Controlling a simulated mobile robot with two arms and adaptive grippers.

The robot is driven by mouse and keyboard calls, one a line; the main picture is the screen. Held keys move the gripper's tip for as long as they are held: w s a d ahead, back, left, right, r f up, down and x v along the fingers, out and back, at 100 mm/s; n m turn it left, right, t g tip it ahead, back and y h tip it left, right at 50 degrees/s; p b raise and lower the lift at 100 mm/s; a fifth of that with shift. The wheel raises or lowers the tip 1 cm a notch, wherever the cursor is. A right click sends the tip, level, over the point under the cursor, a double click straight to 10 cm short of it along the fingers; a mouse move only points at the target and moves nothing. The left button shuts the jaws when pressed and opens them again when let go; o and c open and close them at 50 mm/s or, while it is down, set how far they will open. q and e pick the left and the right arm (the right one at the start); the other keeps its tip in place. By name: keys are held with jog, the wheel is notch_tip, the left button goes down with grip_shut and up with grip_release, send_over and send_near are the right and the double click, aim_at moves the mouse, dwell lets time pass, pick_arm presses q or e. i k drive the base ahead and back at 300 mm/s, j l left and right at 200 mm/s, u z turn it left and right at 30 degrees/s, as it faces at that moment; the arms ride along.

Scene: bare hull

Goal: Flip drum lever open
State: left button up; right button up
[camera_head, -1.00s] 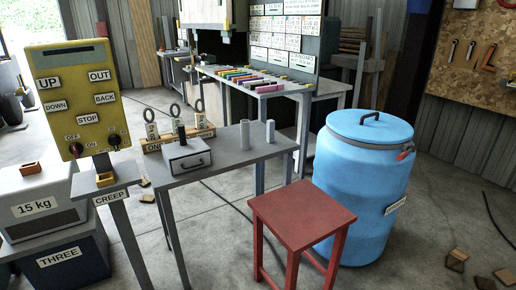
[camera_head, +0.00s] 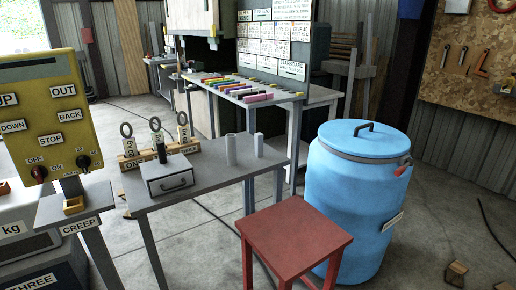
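A blue drum (camera_head: 352,205) with a lid and a black top handle (camera_head: 363,127) stands on the floor right of centre. A lever with a red end (camera_head: 402,167) sits at the right side of its rim, on the grey clamp band. From here I cannot tell for sure whether the lever is open or closed. A small white label is on the drum's lower right side. Neither of my grippers shows in the head view.
A red stool (camera_head: 293,236) stands close in front of the drum, to its left. A grey table (camera_head: 215,177) holds a small drawer box (camera_head: 170,178) and two cylinders. A yellow control panel (camera_head: 45,130) stands at left. Wooden blocks (camera_head: 456,272) lie on the floor at right.

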aim_at(410, 162)
jog(key=i+l, duration=0.1)
jog(key=i, duration=0.35)
jog(key=i+l, duration=0.15)
jog(key=i, duration=0.3)
jog(key=i+l+u, duration=0.1)
jog(key=i, duration=0.35)
